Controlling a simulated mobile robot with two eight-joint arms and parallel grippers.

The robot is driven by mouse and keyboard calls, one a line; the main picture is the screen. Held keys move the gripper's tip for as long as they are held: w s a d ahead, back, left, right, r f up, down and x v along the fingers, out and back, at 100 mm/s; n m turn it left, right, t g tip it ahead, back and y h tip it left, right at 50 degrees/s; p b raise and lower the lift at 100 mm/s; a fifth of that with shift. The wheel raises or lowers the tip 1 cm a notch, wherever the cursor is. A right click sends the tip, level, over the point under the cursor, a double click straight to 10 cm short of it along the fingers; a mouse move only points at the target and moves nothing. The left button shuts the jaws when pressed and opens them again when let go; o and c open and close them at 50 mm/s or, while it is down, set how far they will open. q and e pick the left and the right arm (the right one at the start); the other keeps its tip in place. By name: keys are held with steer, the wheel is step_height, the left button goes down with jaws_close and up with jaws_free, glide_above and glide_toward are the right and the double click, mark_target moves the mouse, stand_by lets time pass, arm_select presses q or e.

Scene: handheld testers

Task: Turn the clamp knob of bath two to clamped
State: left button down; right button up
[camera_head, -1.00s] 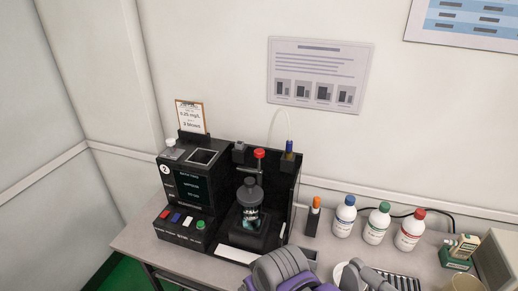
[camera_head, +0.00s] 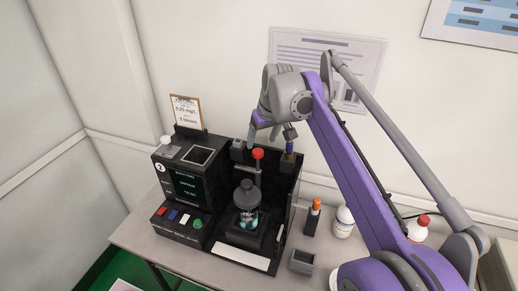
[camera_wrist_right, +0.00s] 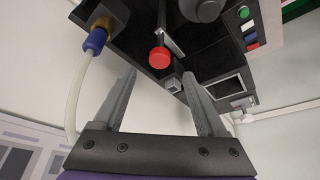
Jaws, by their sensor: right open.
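Bath two is the black tester (camera_head: 183,175) marked 2, with a dark screen and colored buttons. Its open bay holds a glass vessel (camera_head: 246,220) under a dark round cap (camera_head: 247,190). A red knob (camera_head: 257,153) stands above the vessel; it also shows in the wrist view (camera_wrist_right: 159,57). A small grey block (camera_head: 237,149) sits on the bay's back top edge, and in the wrist view (camera_wrist_right: 173,83) between the fingertips. I cannot tell which is the clamp knob. My right gripper (camera_head: 270,137) is open and empty above the back of the bay. My left gripper is not in view.
An orange-capped holder (camera_head: 312,218), a grey open box (camera_head: 302,260) and bottles (camera_head: 343,222) stand to the right. The wall is close behind.

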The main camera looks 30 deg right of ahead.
mark_target(258, 151)
steer(key=x, duration=0.6)
jaws_close()
stand_by(0.3)
stand_by(1.0)
